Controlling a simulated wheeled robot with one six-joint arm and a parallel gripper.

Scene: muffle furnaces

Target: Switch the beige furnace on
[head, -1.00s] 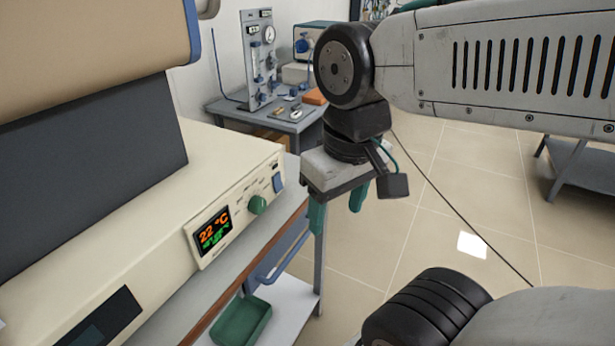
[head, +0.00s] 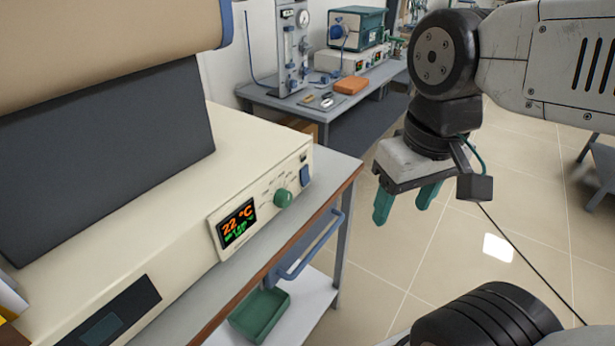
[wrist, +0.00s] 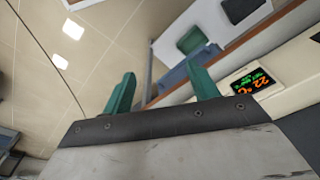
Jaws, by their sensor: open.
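The beige furnace (head: 160,250) fills the left of the head view, on a bench. Its front panel has a lit display (head: 238,222) reading 22 °C in orange with green text below. Right of the display are a green knob (head: 283,198) and a blue switch (head: 305,175) near the panel's right end. My gripper (head: 407,203) is open and empty, pointing down, to the right of the panel and apart from it. In the wrist view the green fingers (wrist: 165,90) are spread, and the display (wrist: 246,91) shows to their right, upside down.
A blue handle bar (head: 308,250) sticks out from the bench front, above a green tray (head: 260,314) on the lower shelf. A grey table (head: 270,98) with instruments and an orange block (head: 351,85) stands behind. The floor (head: 400,265) under my gripper is clear.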

